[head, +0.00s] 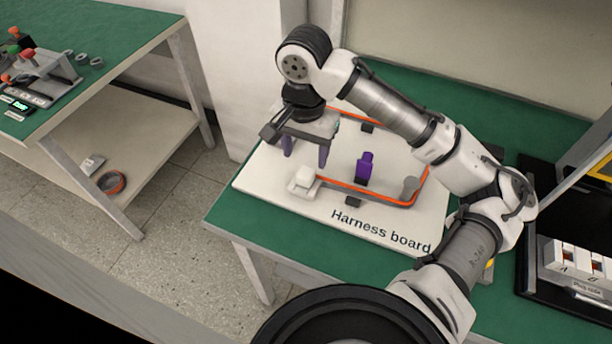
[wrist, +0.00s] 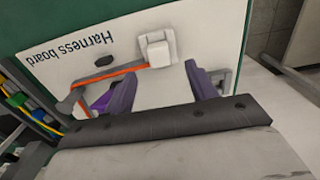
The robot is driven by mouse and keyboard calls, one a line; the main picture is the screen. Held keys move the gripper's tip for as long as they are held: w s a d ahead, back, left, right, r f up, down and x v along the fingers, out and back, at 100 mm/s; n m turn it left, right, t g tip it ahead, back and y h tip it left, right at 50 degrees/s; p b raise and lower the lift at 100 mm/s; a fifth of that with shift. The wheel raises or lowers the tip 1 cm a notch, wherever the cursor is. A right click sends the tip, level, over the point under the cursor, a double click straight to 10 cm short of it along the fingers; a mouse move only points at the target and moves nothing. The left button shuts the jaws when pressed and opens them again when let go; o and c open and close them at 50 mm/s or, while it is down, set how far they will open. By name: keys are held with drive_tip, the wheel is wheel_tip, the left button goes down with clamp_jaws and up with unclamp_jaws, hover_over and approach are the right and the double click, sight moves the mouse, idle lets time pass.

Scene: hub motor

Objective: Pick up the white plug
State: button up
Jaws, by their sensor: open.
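The white plug (head: 304,178) sits on a small pale base on the harness board (head: 270,190), toward its left front; it also shows in the wrist view (wrist: 158,52). An orange cable (head: 350,186) runs from beside the plug around the board. My gripper (head: 304,160) is open and empty above the board, just behind the plug in the head view. I cannot tell the exact height of the fingertips.
A purple piece (head: 365,168) stands upright on the board right of the plug. A grey post (head: 410,186) stands at the cable's right bend. A plug rack (head: 578,262) sits at the right. Another green table (head: 110,30) stands at the left across a floor gap.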

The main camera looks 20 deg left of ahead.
sight(305, 172)
drive_tip(key=shift+d+f+p, duration=0.1)
drive_tip(key=shift+f+p, duration=0.35)
drive_tip(key=shift+f, duration=2.5)
drive_tip(key=c, duration=1.1)
